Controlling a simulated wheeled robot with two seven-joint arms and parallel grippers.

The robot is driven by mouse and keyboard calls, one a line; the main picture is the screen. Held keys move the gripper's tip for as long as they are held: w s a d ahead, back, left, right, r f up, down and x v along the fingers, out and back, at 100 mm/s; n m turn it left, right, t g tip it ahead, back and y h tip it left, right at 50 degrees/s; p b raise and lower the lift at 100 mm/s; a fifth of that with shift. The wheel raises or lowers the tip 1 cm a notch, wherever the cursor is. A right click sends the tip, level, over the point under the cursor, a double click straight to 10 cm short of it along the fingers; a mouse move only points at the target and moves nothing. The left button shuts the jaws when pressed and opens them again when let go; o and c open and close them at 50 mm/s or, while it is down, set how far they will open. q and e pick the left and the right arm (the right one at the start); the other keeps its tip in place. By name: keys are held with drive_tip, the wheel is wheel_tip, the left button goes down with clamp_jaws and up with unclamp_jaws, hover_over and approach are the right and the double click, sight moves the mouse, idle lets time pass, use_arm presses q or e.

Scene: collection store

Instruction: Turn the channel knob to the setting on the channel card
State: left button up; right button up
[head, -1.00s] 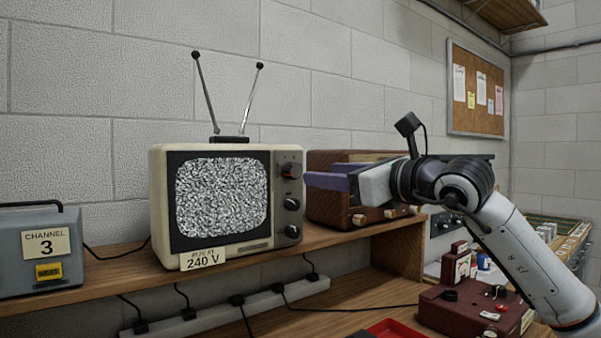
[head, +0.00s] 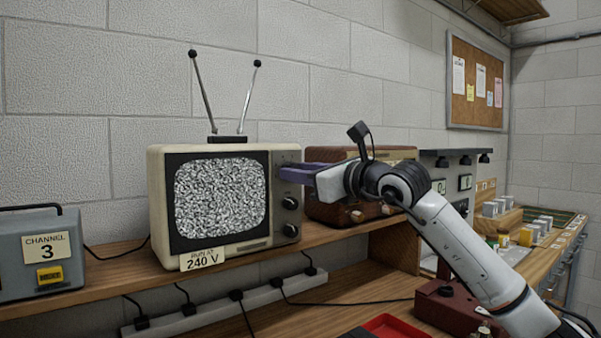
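The channel card (head: 47,249), reading "CHANNEL 3", is on the front of a grey box at the left. The cream television (head: 158,205) stands on the wooden shelf, its screen (head: 220,197) full of static. Its right-hand panel has a column of dark knobs: a middle knob (head: 290,203) and a lower knob (head: 291,230) show. The top knob is mostly hidden behind my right gripper (head: 290,173), whose purple fingers reach in from the right. I cannot tell whether they touch it or how far apart they are. My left gripper is out of view.
A brown radio (head: 330,212) stands close right of the television, behind my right arm. Two antennas (head: 205,92) rise from the set. A voltage card (head: 202,259) hangs at its lower front. A power strip (head: 220,305) and red tray (head: 388,328) lie below.

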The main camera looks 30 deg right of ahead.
drive_tip(key=c, duration=0.3)
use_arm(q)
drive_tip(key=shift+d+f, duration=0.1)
use_arm(e)
drive_tip(key=shift+f, duration=0.1)
use_arm(q)
drive_tip(key=b, duration=0.1)
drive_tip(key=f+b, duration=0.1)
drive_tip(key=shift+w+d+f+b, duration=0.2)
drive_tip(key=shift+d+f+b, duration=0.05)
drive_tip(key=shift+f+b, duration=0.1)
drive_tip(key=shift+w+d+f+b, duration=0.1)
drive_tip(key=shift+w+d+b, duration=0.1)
drive_tip(key=shift+b, duration=0.35)
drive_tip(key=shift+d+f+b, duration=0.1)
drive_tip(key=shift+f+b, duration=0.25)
drive_tip(key=shift+b, duration=0.2)
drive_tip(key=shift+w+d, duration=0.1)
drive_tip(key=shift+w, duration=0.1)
drive_tip(key=shift+b, duration=0.35)
use_arm(e)
drive_tip(key=m, duration=0.8)
drive_tip(key=shift+a+m+t, duration=0.1)
drive_tip(key=shift+m+t, duration=0.2)
drive_tip(key=shift+m, duration=0.1)
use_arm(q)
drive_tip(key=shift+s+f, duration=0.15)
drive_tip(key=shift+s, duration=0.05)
